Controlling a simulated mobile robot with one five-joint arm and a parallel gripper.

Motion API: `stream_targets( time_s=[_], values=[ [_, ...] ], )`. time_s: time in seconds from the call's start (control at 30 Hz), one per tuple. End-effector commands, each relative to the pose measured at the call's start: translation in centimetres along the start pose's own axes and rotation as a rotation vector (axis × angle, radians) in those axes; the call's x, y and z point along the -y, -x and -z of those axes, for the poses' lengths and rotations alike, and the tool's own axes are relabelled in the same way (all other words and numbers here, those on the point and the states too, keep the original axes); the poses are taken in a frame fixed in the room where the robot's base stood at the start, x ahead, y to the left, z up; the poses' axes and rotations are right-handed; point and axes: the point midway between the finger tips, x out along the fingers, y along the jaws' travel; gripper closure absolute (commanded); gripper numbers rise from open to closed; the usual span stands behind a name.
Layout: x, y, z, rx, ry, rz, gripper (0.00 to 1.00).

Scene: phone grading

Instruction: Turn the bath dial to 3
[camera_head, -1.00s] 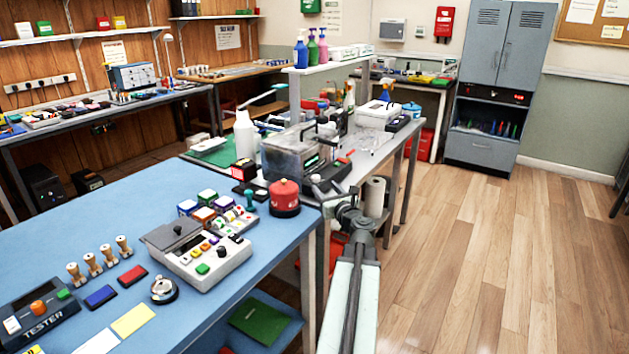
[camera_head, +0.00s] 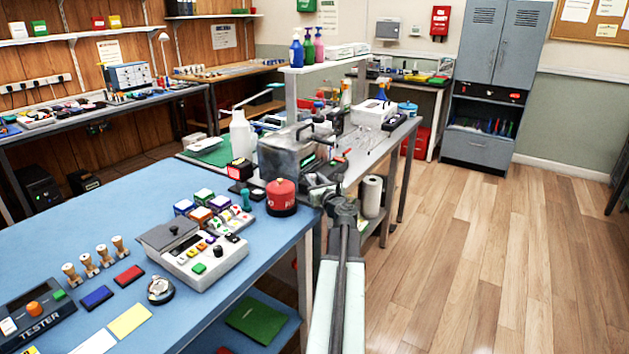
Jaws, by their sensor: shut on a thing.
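The bath (camera_head: 280,158) is a grey box with a dark handled lid on the bench in the middle of the view. Its front panel faces right, with a small green display visible. My gripper (camera_head: 319,181) is at the lower part of that panel, at the end of my arm reaching up from the bottom. The jaws look small and dark here and are shut on what appears to be the bath dial. The dial and its numbers are hidden behind the gripper, so its setting cannot be read.
A red canister (camera_head: 281,198) stands close left of my gripper on the blue table (camera_head: 150,205). A grey keypad device (camera_head: 205,258) sits nearer. A white paper roll (camera_head: 373,196) is right of my wrist. The wooden floor (camera_head: 480,270) on the right is clear.

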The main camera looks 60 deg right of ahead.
Motion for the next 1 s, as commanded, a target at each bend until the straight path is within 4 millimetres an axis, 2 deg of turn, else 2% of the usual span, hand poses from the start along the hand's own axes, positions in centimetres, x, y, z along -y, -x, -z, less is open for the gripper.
stream_targets(
  time_s=[0.3,0.67,0.7,0.77,1.0],
  values=[
    [-0.75,-0.11,-0.05,-0.007,0.0,0.226,1.0],
    [-0.76,-0.12,-0.04,-0.009,0.001,0.261,1.0],
    [-0.76,-0.12,-0.04,-0.009,0.001,0.261,0.66],
    [-0.76,-0.12,-0.04,-0.009,0.001,0.26,0.5],
    [-0.74,-0.13,-0.04,-0.008,0.0,0.257,0.5]
  ],
)
